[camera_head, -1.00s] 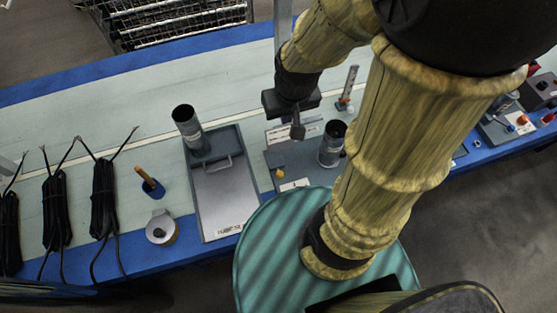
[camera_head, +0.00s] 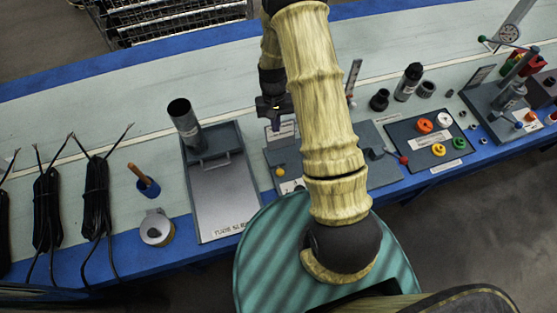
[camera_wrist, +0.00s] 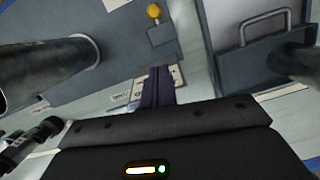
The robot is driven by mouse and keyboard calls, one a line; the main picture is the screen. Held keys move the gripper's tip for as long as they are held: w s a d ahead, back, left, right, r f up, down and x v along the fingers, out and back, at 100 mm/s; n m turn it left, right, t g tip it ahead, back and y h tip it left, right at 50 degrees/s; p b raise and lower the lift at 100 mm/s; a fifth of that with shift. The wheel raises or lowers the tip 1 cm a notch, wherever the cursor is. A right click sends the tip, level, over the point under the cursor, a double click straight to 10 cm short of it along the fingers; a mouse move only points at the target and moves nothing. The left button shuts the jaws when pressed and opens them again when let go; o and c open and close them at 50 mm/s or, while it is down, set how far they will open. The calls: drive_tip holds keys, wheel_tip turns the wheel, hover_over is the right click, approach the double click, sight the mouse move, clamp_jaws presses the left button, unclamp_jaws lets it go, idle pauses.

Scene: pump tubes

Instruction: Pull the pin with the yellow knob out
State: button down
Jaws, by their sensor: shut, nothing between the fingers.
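The yellow knob (camera_head: 280,171) sits on a small grey block at the left part of a grey-blue plate (camera_head: 273,157). In the wrist view the knob (camera_wrist: 154,11) shows at the top centre, above its block (camera_wrist: 162,37); the pin's shaft is mostly hidden. My gripper (camera_head: 275,123) is over the plate's back edge, apart from the knob. Its dark fingers (camera_wrist: 157,84) are together and empty, below the knob in the wrist view. A grey tube (camera_wrist: 45,72) stands on the plate left of the fingers; my arm hides it in the head view.
Left of the plate lies a grey tray (camera_head: 222,189) with a handle and an upright tube (camera_head: 184,123). Right of my arm is a dark board (camera_head: 432,138) with coloured knobs. Several black cable bundles (camera_head: 97,200) lie at the far left. The bench behind the tray is clear.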

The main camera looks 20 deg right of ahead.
drive_tip(key=shift+f, duration=0.8)
drive_tip(key=shift+f, duration=0.1)
drive_tip(key=p, duration=0.1)
approach(279, 166)
drive_tip(key=w+f, duration=0.1)
drive_tip(key=f, duration=0.1)
drive_tip(key=w+f, duration=0.1)
drive_tip(key=f, duration=0.1)
drive_tip(key=shift+w+d, duration=0.15)
drive_tip(key=s, duration=0.1)
drive_tip(key=s+f+p, duration=0.1)
drive_tip(key=s, duration=0.1)
drive_tip(key=shift+a+f+p, duration=0.15)
drive_tip(key=shift+a+p, duration=0.1)
drive_tip(key=shift+p, duration=0.05)
drive_tip(key=shift+s+f, duration=0.25)
drive_tip(key=shift+s, duration=0.05)
